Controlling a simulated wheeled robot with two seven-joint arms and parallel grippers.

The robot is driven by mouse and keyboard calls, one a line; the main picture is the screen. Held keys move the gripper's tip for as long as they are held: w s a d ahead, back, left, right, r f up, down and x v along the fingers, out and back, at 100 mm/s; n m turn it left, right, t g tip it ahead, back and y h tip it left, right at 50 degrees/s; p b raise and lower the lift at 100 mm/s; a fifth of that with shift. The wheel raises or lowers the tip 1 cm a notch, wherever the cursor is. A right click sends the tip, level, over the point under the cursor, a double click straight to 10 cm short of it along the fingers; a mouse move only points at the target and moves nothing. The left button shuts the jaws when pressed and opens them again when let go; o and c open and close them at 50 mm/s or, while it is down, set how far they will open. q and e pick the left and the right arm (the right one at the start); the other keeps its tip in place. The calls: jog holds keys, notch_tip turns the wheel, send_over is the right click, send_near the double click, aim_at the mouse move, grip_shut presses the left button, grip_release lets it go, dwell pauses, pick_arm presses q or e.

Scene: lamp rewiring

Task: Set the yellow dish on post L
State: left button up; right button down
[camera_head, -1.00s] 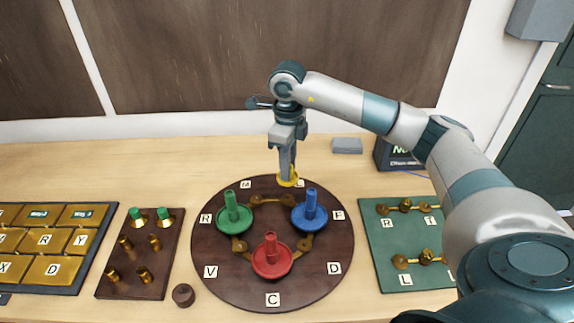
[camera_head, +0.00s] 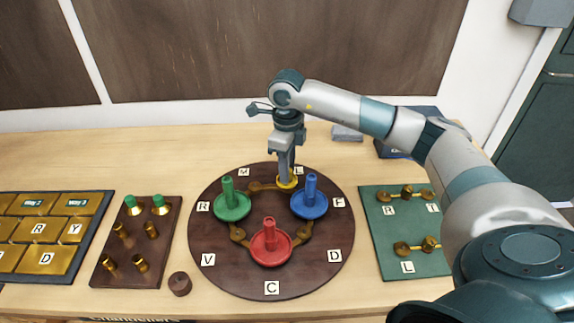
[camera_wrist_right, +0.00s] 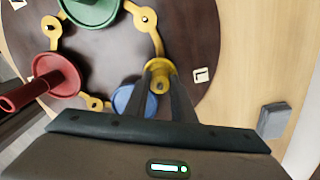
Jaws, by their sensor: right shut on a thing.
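My right gripper (camera_head: 286,174) is shut on the yellow dish (camera_head: 287,183), at the back right of the round dark board (camera_head: 220,270). The dish is small and ring-like and also shows between the fingers in the right wrist view (camera_wrist_right: 160,76). It is beside the label L (camera_wrist_right: 200,75), at the end of a brass link (camera_wrist_right: 145,20). Post L is hidden by the dish and fingers; I cannot tell whether the dish rests on it or hangs just above. My left gripper is not in view.
The green dish (camera_head: 232,205), blue dish (camera_head: 309,205) and red dish (camera_head: 270,249) stand on the board close by, each with an upright stem. A green panel (camera_head: 385,250) lies right, a brown peg block (camera_head: 125,270) left. A small brown cylinder (camera_head: 180,284) stands in front.

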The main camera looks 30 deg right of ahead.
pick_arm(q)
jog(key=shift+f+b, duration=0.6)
pick_arm(e)
jog(key=shift+f, duration=0.85)
jog(key=c, duration=1.4)
grip_release()
jog(key=shift+r, duration=0.1)
jog(key=shift+r, duration=0.55)
notch_tip(320, 180, up, 5)
jog(key=shift+w+r+b, duration=0.1)
jog(key=shift+r+b, duration=0.05)
jog(key=shift+b, duration=0.85)
notch_tip(320, 180, up, 5)
jog(key=shift+r+b, duration=0.1)
jog(key=shift+b, duration=0.55)
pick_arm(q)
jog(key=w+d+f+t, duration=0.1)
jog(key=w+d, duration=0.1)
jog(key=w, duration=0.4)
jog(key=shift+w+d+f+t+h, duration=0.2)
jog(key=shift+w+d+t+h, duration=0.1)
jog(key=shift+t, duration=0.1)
pick_arm(e)
jog(key=shift+r, duration=2.85)
